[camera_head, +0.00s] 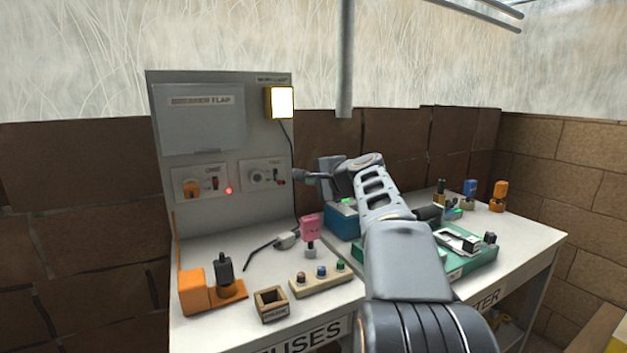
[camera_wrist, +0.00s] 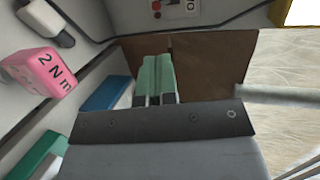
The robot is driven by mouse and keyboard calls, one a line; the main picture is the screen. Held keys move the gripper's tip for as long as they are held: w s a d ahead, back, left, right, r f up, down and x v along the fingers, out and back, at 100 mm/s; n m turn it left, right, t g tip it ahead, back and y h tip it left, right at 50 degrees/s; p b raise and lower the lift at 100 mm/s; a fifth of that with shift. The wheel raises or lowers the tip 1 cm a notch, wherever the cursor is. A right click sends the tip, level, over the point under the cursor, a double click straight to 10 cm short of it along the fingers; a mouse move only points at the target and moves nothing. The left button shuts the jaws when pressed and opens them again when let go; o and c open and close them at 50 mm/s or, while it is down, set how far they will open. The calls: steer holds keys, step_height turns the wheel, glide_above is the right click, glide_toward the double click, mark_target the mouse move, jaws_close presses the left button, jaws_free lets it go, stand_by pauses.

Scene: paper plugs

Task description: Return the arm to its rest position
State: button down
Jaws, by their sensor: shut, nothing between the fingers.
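My arm (camera_head: 385,205) reaches forward over the workbench (camera_head: 225,245), bent at the elbow, with its wrist end raised near the grey upright panel (camera_head: 200,130). In the wrist view my gripper (camera_wrist: 155,70) has its two pale green fingers together, with nothing between them. It points toward the brown tiled wall (camera_wrist: 210,65). I cannot clearly make out the fingertips in the head view.
A pink block (camera_head: 311,228) marked "2 Nm" in the wrist view (camera_wrist: 40,73) stands near the arm. A blue box (camera_head: 342,221) and a green tray (camera_head: 478,262) sit close by. A grey pole (camera_head: 345,60) hangs above. An orange block (camera_head: 194,290) stands front left.

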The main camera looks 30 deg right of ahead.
steer(key=s+a+f+n+g+y+p, duration=0.1)
steer(key=s+a+n+g+p, duration=0.25)
steer(key=a+p, duration=0.4)
steer(key=s+a+n+g+p, duration=0.3)
steer(key=s+a+n+p, duration=0.25)
steer(key=a, duration=0.25)
steer(key=s+a+f+n+g+h+p, duration=0.1)
steer(key=s+a+f+n+g+p, duration=0.1)
steer(key=s+n+p, duration=0.2)
steer(key=s+a+f+n+g+h+p, duration=0.1)
steer(key=s+a+f+n+g+p, duration=0.1)
steer(key=s+p, duration=0.4)
steer(key=s+a+n, duration=0.1)
steer(key=s+n, duration=0.1)
steer(key=s, duration=0.2)
steer(key=shift+f+n+h, duration=0.15)
steer(key=shift+n+h, duration=0.15)
steer(key=shift+h, duration=0.1)
steer(key=c, duration=1.8)
jaws_free()
steer(key=shift+w+g, duration=0.1)
steer(key=shift+g, duration=0.15)
